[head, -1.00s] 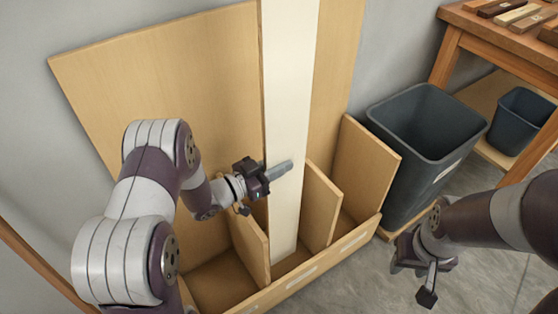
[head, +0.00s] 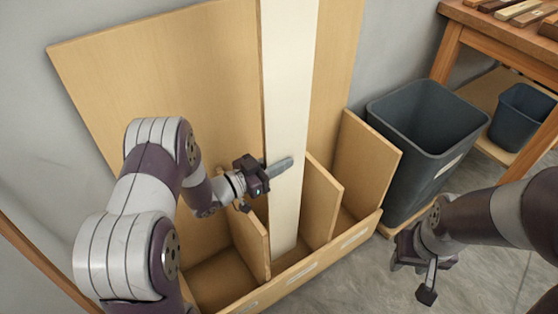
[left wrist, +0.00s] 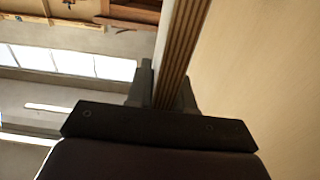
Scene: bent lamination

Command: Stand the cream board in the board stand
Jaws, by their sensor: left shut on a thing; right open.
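The cream board (head: 289,90) is a tall narrow plank, near upright in the head view, with its top out of the picture. Its lower end is inside a middle compartment of the wooden board stand (head: 301,276), between two dividers. Whether it touches the floor of the stand I cannot tell. My left gripper (head: 278,168) is shut on the board's left edge at mid height. In the left wrist view the board's layered edge (left wrist: 180,55) runs between the fingers. My right gripper (head: 428,270) is open and empty, low over the floor at the right.
A large tan panel (head: 160,80) leans on the wall behind the stand. A dark grey bin (head: 425,130) stands right of the stand. A wooden workbench (head: 500,40) with wood pieces on top and a smaller bin (head: 522,115) on its shelf are farther right.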

